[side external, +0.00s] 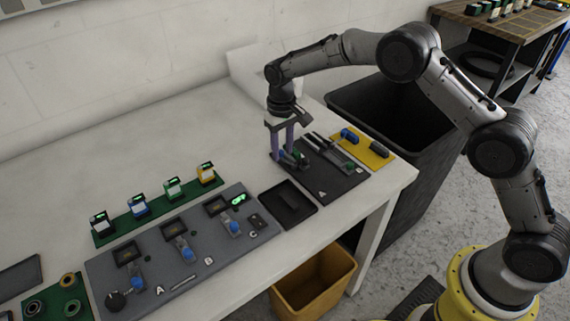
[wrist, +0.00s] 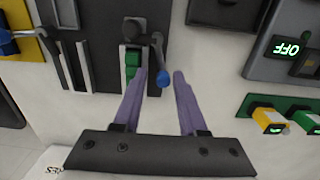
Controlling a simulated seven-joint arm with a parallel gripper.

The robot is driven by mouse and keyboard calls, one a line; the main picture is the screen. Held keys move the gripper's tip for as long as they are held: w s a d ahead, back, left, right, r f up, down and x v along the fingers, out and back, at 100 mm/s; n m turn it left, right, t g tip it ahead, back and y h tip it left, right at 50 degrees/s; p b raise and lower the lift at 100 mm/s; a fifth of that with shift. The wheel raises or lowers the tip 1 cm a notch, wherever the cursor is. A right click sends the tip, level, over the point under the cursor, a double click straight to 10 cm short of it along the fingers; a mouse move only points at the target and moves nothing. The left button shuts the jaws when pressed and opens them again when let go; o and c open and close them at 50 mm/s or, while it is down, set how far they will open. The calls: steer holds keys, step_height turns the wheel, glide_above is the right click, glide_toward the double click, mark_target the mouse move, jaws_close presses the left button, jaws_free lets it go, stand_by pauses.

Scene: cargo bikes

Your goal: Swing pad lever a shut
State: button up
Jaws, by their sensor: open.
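The dark board marked A (side external: 325,182) lies at the right end of the bench; it also shows in the wrist view (wrist: 100,60). On it, in the wrist view, a dark lever with a blue knob (wrist: 163,79) stands beside a green block (wrist: 132,64) under a black clamp head (wrist: 133,29). I take this for pad lever a. My gripper (side external: 283,154) is low over the board's left part, fingers pointing down. Contact cannot be told.
A grey panel (side external: 220,257) with several blue-handled stations lies left, with a green strip of coloured blocks (side external: 160,214) behind it. An empty black tray (side external: 287,205) sits between panel and board. A yellow mat (side external: 376,159) with tools lies right. The bench behind is clear.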

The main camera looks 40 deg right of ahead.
steer(key=shift+w+a+r, duration=0.1)
steer(key=shift+a+r, duration=0.05)
steer(key=shift+r, duration=3.25)
step_height(320, 180, up, 4)
steer(key=t, duration=0.1)
step_height(320, 180, up, 9)
steer(key=t, duration=0.1)
glide_above(281, 150)
steer(key=s+d, duration=0.2)
steer(key=d, duration=0.1)
steer(key=s+d+r+t, duration=0.1)
steer(key=s+d+r, duration=0.1)
steer(key=s+r, duration=0.35)
steer(key=s+d+r+t, duration=0.25)
steer(key=s+r, duration=0.35)
steer(key=s, duration=0.7)
steer(key=s+d+f, duration=0.1)
steer(key=s+f, duration=0.4)
steer(key=s, duration=0.4)
steer(key=s+d+f, duration=0.1)
steer(key=s+f, duration=0.4)
steer(key=s, duration=0.4)
steer(key=shift+s+f, duration=0.2)
